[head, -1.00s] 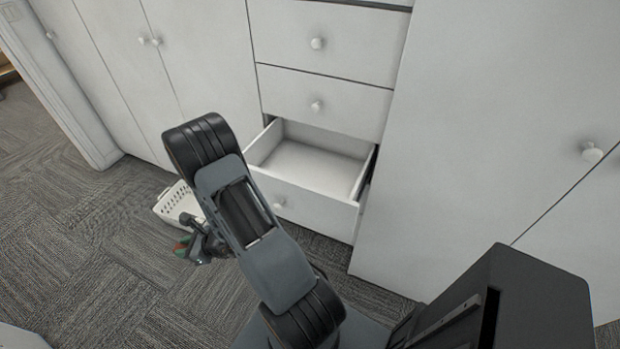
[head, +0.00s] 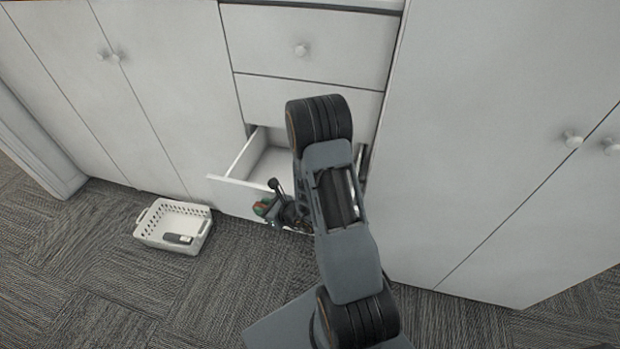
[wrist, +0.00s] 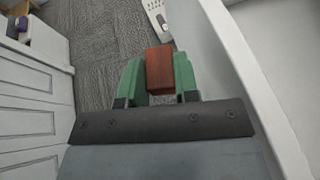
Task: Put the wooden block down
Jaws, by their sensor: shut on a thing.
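My gripper (head: 266,206) is shut on the wooden block (wrist: 159,68), a reddish-brown block between its green fingers in the wrist view. My arm covers the right part of the drawer. The block is held above the carpet in the wrist view, with a white panel close on its right.
A white basket (head: 146,236) stands on the carpet to the left of the drawer, with a dark object (head: 178,239) inside. White cabinet doors (head: 160,100) rise behind. The carpet in front of the basket is clear. A purple object (wrist: 23,23) shows at the wrist view's upper left.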

